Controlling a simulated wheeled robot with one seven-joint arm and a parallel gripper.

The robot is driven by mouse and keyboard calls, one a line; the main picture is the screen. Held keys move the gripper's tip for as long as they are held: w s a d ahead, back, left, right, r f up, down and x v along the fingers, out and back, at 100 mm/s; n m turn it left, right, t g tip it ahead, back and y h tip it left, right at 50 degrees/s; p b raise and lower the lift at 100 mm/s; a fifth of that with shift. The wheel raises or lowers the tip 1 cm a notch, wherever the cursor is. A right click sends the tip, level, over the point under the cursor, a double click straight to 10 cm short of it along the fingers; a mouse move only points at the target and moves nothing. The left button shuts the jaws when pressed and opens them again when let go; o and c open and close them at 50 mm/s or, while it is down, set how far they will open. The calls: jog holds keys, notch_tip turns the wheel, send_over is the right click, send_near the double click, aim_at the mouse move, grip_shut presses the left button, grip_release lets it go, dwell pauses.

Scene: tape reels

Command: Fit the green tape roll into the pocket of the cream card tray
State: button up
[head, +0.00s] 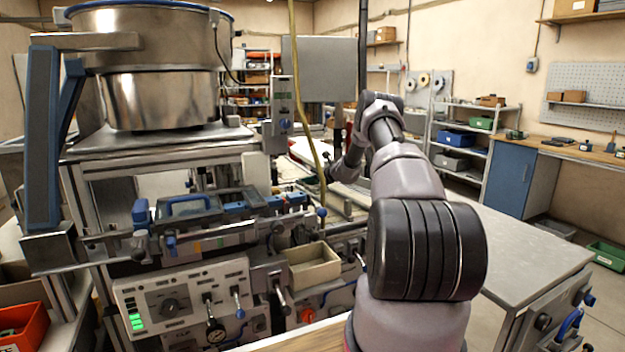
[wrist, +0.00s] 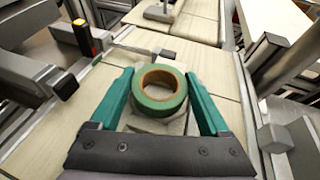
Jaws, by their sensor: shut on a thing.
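The green tape roll (wrist: 149,106), with a tan cardboard core, is upright on its axis in the wrist view, its hole facing the camera. My gripper (wrist: 159,76) has its two teal fingers on either side of the roll and is shut on it. A pale cream piece (wrist: 150,126), likely the card tray, shows partly below and around the roll. The roll and fingers cover most of it, so I cannot see its pocket or tell whether the roll touches it. In the head view my arm hides the roll and tray.
Pale slabs (wrist: 198,28) lie beneath and beyond the roll. A dark block with a yellow and red part (wrist: 84,38) stands at left, and metal framing (wrist: 283,55) at right. In the head view, a machine with a steel bowl (head: 160,98) stands left; a grey tabletop (head: 520,245) at right is clear.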

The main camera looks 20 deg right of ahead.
jog(key=shift+f, duration=0.25)
jog(key=shift+f, duration=0.25)
jog(key=o, duration=1.2)
jog(key=shift+r, duration=0.3)
jog(key=v, duration=1.2)
jog(key=shift+s+r, duration=0.1)
jog(key=shift+r, duration=0.1)
